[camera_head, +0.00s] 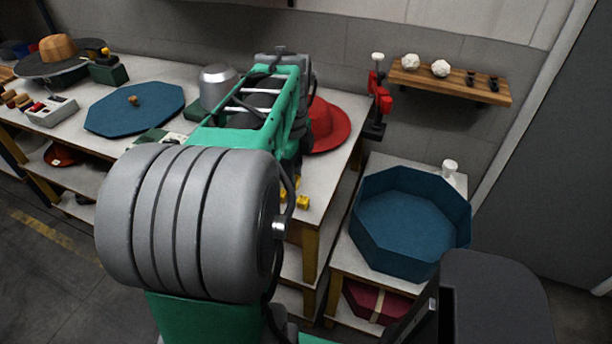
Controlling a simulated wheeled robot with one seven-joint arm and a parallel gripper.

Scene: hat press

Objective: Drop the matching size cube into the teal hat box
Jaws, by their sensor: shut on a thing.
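The teal hat box (369,240) is a large open octagonal box on a low bench at the right. The visible part of its inside is empty. Small yellow blocks (303,202) lie near the front edge of the main table, partly covered by my arm; their sizes are hard to compare. My green and grey arm reaches forward over the table and covers much of the middle. My gripper is hidden from this view, so what it holds cannot be seen.
A teal octagonal lid (150,103) with a knob lies on the main table. A red hat (329,128) and a metal dome (218,88) flank my arm. A wooden shelf (455,86) hangs above the box. A white-topped item (450,168) stands behind the box.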

